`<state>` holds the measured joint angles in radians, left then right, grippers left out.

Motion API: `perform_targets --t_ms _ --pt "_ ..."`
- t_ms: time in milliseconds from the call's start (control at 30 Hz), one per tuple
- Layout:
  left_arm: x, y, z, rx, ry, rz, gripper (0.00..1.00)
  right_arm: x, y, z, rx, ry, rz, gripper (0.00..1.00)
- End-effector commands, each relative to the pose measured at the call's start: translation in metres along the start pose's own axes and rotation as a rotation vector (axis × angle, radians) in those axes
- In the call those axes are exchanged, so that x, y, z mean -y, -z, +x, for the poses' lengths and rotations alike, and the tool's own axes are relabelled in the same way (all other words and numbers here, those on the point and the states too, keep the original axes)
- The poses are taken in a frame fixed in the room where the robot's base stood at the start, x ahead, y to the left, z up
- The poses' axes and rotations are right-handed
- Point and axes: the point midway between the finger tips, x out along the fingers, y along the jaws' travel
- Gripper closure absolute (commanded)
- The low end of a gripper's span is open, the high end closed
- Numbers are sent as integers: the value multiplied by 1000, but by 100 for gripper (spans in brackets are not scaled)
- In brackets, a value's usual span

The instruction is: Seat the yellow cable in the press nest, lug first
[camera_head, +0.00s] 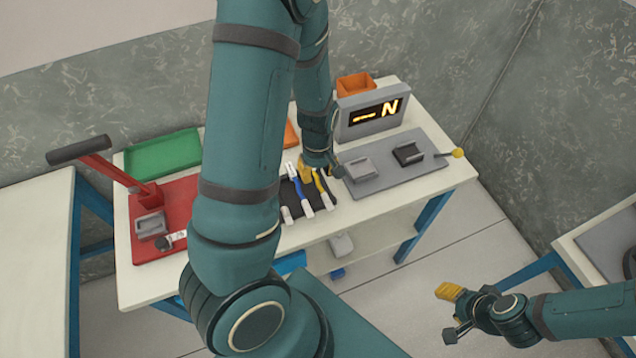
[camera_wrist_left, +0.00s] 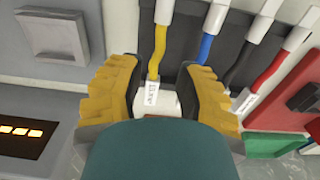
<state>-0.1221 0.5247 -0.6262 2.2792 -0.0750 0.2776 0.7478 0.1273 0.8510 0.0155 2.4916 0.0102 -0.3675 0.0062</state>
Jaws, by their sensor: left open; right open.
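The yellow cable (camera_wrist_left: 160,45) lies on a dark rack (camera_wrist_left: 185,30), with a white tag (camera_wrist_left: 152,90) on it; it also shows in the head view (camera_head: 319,183). My left gripper (camera_wrist_left: 157,68) is open over the rack, its yellow fingers on either side of this cable, not closed on it. In the head view my left gripper (camera_head: 318,168) is partly hidden by its own arm. A red lever press (camera_head: 158,195) stands at the left of the bench, with a grey block that looks like its nest (camera_head: 150,225). My right gripper (camera_head: 452,314) is open and empty over the floor.
Blue (camera_wrist_left: 207,50), black (camera_wrist_left: 240,68) and red (camera_wrist_left: 268,68) cables lie beside the yellow one. A green tray (camera_head: 163,152) sits behind the press.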

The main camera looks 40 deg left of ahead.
Motion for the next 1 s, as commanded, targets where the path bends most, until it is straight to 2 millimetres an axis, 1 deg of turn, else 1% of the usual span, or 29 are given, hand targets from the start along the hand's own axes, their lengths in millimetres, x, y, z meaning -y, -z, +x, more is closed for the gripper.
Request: perform_targets --t_ms 200,300,400,633,667,700,733,767,1000 --pt "-1 6 33 2 4 -2 66 -4 -5 11 9 1 -3 53" --pt "-2 5 44 2 3 -1 66 -5 -6 13 12 1 -4 53" --pt "-2 6 49 1 2 -1 66 -5 -7 14 14 2 -4 53" --pt "-2 6 49 0 1 0 66 -5 -7 14 14 2 -4 53" --pt "-2 6 49 0 1 0 69 -5 -7 14 14 2 -4 53" --pt "-2 6 49 0 1 0 83 -5 -7 14 14 2 -4 53" --pt "-2 6 49 0 1 0 94 -5 -7 14 14 2 -4 53" --pt "-2 6 49 0 1 0 100 -5 -7 14 14 2 -4 53" --pt "-2 5 49 1 1 0 100 -5 -7 14 14 1 -4 53"
